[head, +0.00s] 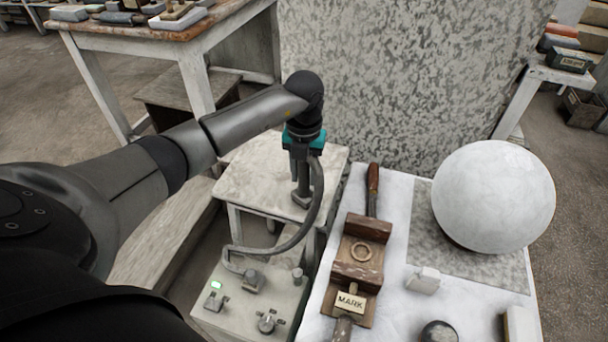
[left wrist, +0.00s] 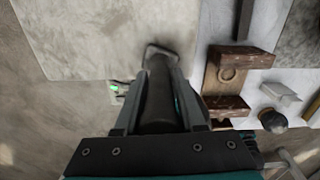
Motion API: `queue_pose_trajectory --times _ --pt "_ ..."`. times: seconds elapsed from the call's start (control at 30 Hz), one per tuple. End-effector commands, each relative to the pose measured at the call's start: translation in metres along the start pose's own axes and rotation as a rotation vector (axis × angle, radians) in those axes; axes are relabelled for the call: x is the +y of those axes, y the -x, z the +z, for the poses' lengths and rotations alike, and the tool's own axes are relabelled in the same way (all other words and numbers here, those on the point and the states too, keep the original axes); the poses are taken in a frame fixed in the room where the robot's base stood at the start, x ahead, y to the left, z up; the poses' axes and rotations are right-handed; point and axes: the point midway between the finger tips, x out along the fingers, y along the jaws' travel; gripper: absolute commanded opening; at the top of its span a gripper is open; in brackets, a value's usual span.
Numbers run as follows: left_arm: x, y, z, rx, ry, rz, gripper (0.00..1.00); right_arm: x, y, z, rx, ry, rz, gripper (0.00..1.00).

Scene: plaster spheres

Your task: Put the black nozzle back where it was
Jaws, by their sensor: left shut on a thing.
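My left gripper (head: 302,186) is above the small pale stand, pointing down, shut on the black nozzle. In the left wrist view the nozzle (left wrist: 158,92) is a dark cylinder between the two fingers, with a flattened grey end towards the stand. In the head view the fingers mostly hide the nozzle. A grey hose (head: 312,215) curves from beside the gripper down to a pale control box (head: 222,318). The pale stand top (head: 245,180) lies under the gripper; I cannot tell whether the nozzle touches it. My right gripper is not in view.
Right of the stand, a white-covered table (head: 395,270) bears a large white sphere (head: 493,197), a wooden block holder (head: 358,252) and a tag reading MARK (head: 350,301). The control box has knobs and a green light (head: 216,285). A speckled slab (head: 400,80) stands behind.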

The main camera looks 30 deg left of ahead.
Motion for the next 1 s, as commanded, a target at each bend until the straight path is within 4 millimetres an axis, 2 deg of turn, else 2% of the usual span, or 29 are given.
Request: queue_pose_trajectory --times 0.37,0.4,0.6,0.67,1.0 --pt "-0.0002 -0.0030 0.0003 -0.001 0.000 -0.001 0.00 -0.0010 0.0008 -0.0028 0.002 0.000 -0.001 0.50" --pt "0.0000 -0.0034 0.0000 0.000 0.000 0.000 0.41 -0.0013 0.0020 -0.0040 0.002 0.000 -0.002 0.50" --pt "0.0000 -0.0030 0.0000 0.000 0.000 0.000 0.64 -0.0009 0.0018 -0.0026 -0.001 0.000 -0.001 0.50" --pt "0.0000 -0.0029 0.0000 0.000 0.000 0.000 0.69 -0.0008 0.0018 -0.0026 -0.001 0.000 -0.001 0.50" --pt "-0.0001 -0.0002 0.0000 0.000 0.000 -0.001 0.69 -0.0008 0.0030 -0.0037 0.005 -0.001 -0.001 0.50"
